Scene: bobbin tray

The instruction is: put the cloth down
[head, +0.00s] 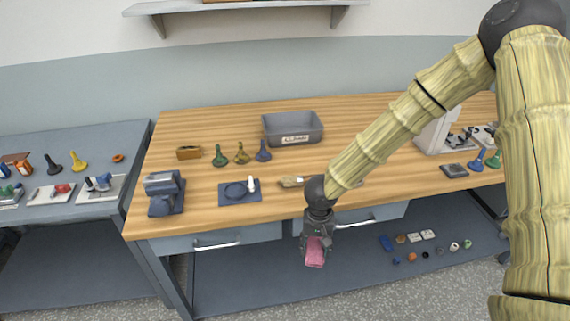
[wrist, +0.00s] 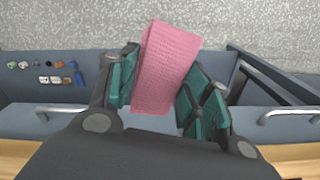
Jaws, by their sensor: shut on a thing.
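A pink folded cloth (wrist: 166,68) is held between the green-padded fingers of my gripper (wrist: 165,95) in the wrist view. In the head view the cloth (head: 315,252) hangs below my gripper (head: 317,240), in front of the wooden workbench's front edge and its drawers. The gripper points down and is shut on the cloth. The cloth is in the air, apart from the bench top (head: 350,145). Part of the cloth is hidden by the fingers.
A grey bin (head: 293,128) stands at the bench's back. A brush (head: 291,182), a blue plate with a white piece (head: 239,191) and a blue-grey device (head: 164,193) lie near the front. Small items sit on the lower shelf (head: 240,277). Drawer handles (head: 217,245) stick out in front.

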